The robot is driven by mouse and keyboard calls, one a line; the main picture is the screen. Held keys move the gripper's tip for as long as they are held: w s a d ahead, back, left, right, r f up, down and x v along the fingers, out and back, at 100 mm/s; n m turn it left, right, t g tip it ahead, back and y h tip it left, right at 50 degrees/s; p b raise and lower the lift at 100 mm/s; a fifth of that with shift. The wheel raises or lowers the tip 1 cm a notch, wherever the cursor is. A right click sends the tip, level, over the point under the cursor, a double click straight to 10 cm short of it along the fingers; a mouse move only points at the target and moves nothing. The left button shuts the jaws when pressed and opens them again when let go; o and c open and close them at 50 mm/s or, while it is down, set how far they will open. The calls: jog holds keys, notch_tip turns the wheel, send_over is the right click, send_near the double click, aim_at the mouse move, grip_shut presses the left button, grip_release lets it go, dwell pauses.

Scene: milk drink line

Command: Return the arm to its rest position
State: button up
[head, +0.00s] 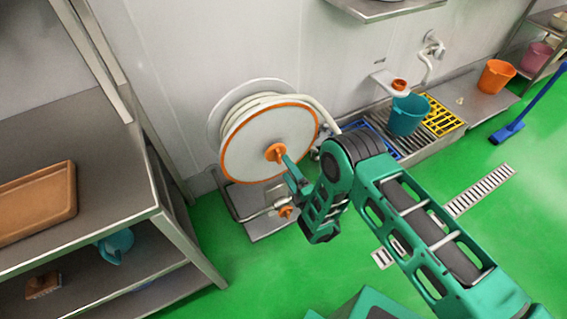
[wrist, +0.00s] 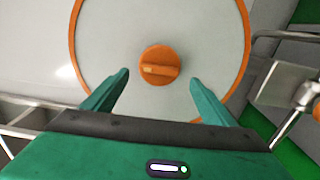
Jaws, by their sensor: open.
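My green arm reaches from the lower right of the head view toward a hose reel. My gripper (head: 290,172) is in front of the reel's face, close to its orange centre knob (head: 274,152). In the wrist view my gripper (wrist: 161,95) has its two fingers spread wide apart with nothing between them. The orange knob (wrist: 160,65) shows just beyond the fingertips, between them in the picture; I see no contact. The hose reel (head: 248,150) is white with an orange rim and stands against the wall.
A metal shelf rack (head: 100,190) with an orange tray (head: 38,203) stands at the left. A teal bucket (head: 408,115) stands by the wall tap, near a yellow grate (head: 442,118). An orange bucket (head: 496,77) and blue squeegee (head: 508,132) are at the right.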

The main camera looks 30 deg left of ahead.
jog(key=shift+v, duration=0.95)
